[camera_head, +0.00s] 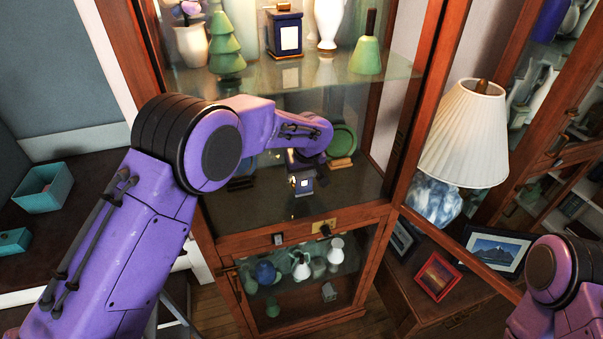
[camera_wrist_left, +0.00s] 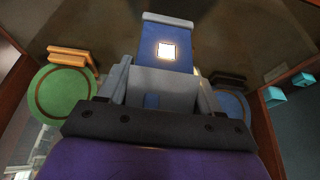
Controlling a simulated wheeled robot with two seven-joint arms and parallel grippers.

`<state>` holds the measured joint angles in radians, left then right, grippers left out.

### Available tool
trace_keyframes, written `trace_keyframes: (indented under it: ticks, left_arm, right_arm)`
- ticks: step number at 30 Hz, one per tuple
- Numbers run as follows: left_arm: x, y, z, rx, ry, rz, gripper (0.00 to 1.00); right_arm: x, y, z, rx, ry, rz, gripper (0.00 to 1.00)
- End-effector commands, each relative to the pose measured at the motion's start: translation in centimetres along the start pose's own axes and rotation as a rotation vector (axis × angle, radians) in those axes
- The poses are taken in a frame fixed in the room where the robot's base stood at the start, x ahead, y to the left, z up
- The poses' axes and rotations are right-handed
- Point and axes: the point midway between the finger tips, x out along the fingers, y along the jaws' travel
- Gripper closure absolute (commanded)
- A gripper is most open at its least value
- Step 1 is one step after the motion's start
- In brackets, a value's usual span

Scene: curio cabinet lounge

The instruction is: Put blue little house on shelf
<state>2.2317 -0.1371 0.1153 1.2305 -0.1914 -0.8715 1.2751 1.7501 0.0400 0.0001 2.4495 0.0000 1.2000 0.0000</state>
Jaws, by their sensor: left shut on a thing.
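The blue little house (camera_head: 304,187) is small, with a bright square window. It is inside the open cabinet, low over or on the dark middle shelf (camera_head: 345,190); I cannot tell whether it touches. In the left wrist view the house (camera_wrist_left: 167,48) stands out between the grey fingers. My left gripper (camera_head: 300,166) is shut on it, and it also shows in the left wrist view (camera_wrist_left: 162,88). My arm hides part of the shelf in the head view. My right gripper is out of view; only part of my right arm shows at the lower right.
A green plate on a wooden stand (camera_head: 343,141) and a blue plate (camera_head: 241,183) flank the gripper. The upper shelf holds a green tree (camera_head: 225,48), a dark blue lantern-like box (camera_head: 285,36), a white vase (camera_head: 328,24) and a green bell (camera_head: 368,52). A lamp (camera_head: 466,135) stands right.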

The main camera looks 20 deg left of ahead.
Motion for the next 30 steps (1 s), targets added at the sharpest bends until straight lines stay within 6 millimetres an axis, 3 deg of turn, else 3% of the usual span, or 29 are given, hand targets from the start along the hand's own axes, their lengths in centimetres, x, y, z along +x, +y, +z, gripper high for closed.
trace_keyframes:
  ticks: [5,10,19,20,21,22,30]
  left_arm:
    - [2.1,0.3,-0.8,-0.002,-0.001,0.001,0.79]
    - [4.5,0.3,0.4,-0.001,-0.001,0.0,0.79]
    - [5.0,0.3,0.6,-0.001,0.001,0.002,0.79]
    - [5.0,0.3,0.6,-0.001,0.001,0.001,0.3]
    - [5.0,0.3,0.6,-0.001,0.0,0.001,0.17]
    - [5.0,0.3,0.6,-0.001,0.0,0.001,0.1]
    - [4.9,0.3,0.6,-0.001,0.0,0.001,0.1]
  right_arm:
    - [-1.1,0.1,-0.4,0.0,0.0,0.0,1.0]
    - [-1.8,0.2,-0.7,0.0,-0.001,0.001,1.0]
    - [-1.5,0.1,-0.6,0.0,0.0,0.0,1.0]
    - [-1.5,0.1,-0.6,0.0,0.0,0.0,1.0]
    - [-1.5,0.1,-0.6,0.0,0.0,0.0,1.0]
    - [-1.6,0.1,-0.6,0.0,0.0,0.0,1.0]
    - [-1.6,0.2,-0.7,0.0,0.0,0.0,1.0]
